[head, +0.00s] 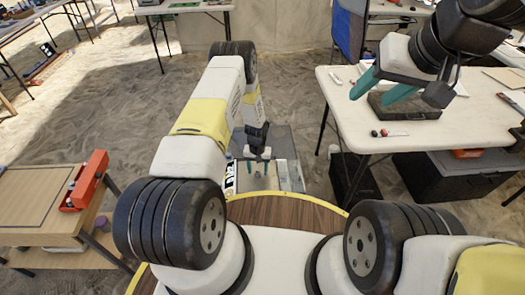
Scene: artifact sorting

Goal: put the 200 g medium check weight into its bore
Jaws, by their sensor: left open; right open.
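I cannot make out the 200 g medium check weight in the head view. A dark block (398,110) lies on the white table (440,135) at the right; any bores in it are too small or too covered to see. My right gripper (369,99) is open, with its teal fingers apart just above or in front of that block, and it partly covers the block. I see nothing between its fingers. My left gripper (258,158) is open and hangs low in the middle, over a grey case or bin near the floor.
A small red and dark item with a white stick (392,134) lies near the white table's front edge. An orange box (88,180) stands on a wooden stand (40,195) at the left. A black case (455,175) sits under the white table. Sandy floor is open at upper left.

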